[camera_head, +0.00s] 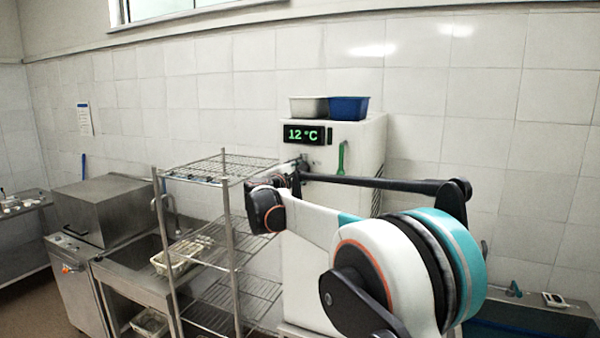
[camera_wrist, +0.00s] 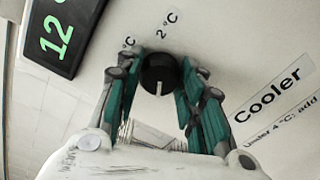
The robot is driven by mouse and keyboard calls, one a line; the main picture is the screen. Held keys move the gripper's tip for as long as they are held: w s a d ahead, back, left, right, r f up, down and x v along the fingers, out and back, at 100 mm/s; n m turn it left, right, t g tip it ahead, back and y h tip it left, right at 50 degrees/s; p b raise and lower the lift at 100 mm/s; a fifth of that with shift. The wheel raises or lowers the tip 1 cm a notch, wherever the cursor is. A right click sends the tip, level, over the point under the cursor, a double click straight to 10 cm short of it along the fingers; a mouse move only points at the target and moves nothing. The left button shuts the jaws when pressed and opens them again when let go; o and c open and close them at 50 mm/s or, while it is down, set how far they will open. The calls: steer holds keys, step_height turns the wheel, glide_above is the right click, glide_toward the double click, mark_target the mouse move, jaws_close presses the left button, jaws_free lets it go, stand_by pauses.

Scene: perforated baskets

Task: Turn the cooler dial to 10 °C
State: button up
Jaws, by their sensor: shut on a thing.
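The white cooler (camera_head: 358,150) stands against the tiled wall, and its display (camera_head: 304,134) reads 12 °C in green. The display also shows tilted in the wrist view (camera_wrist: 62,32). The round black cooler dial (camera_wrist: 158,68) has a white pointer mark, which points toward the bottom of the wrist picture. Labels ending in °C, one reading "2 °C", sit just above the dial. My gripper (camera_wrist: 160,77) has its green-padded fingers on both sides of the dial, shut on it. In the head view, my gripper (camera_head: 297,168) is at the cooler front, and the dial is hidden.
A grey bin (camera_head: 308,107) and a blue bin (camera_head: 348,108) sit on the cooler. A green utensil (camera_head: 341,158) hangs on its front. A wire rack (camera_head: 231,205) stands close left of my arm. A "Cooler" label (camera_wrist: 267,96) is right of the dial.

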steer(key=o, duration=1.1)
steer(key=shift+c, duration=0.2)
steer(key=v, duration=1.2)
